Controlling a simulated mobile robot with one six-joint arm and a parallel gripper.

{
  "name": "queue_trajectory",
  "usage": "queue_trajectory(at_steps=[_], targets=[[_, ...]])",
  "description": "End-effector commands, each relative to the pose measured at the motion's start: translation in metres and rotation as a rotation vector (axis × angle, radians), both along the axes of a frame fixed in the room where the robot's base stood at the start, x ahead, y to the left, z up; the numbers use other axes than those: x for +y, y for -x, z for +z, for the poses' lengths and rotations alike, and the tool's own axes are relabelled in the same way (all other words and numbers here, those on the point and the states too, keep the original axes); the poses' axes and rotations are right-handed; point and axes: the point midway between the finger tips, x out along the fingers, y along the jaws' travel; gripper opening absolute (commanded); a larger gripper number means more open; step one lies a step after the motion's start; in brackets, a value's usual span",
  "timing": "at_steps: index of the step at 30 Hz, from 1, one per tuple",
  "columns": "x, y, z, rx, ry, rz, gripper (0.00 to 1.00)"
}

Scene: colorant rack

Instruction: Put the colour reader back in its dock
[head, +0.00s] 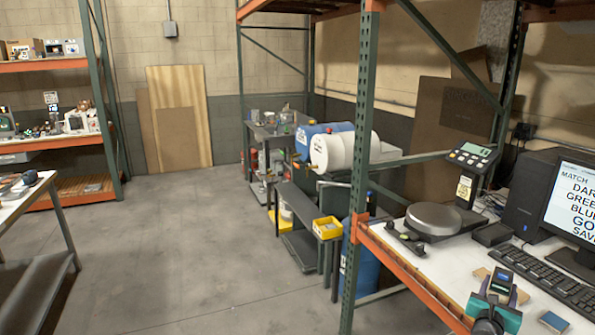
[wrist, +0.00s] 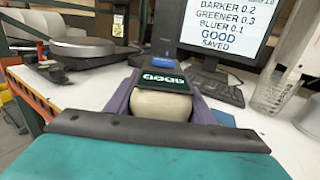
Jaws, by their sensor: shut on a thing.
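The colour reader (head: 503,281) is a small dark device with a lit screen, at the lower right of the head view. My gripper (head: 500,292) is shut on it, just above the white worktop. In the wrist view the reader (wrist: 162,82) stands between my purple fingers (wrist: 160,104), with its pale rounded end towards the camera and "GOOD" on its screen. A low black item (head: 405,240) with upright parts lies left of the scale; I cannot tell whether it is the dock. The reader's underside is hidden.
The round-pan scale (head: 433,219), a black box (head: 492,234), the keyboard (head: 552,285) and the monitor (head: 572,205) stand on the worktop (head: 440,268). A blue sample (head: 554,322) lies right of my gripper. A clear beaker (wrist: 275,92) shows at right in the wrist view.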

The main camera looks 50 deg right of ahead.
Motion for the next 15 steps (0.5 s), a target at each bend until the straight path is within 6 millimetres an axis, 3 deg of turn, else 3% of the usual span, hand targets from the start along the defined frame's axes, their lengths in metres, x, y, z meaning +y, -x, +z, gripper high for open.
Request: queue_trajectory(at_steps=[1,15], targets=[[-0.003,-0.017,0.0,0.0,0.003,0.023,0.0],[-0.01,-0.148,-0.008,-0.001,0.003,0.195,0.0]])
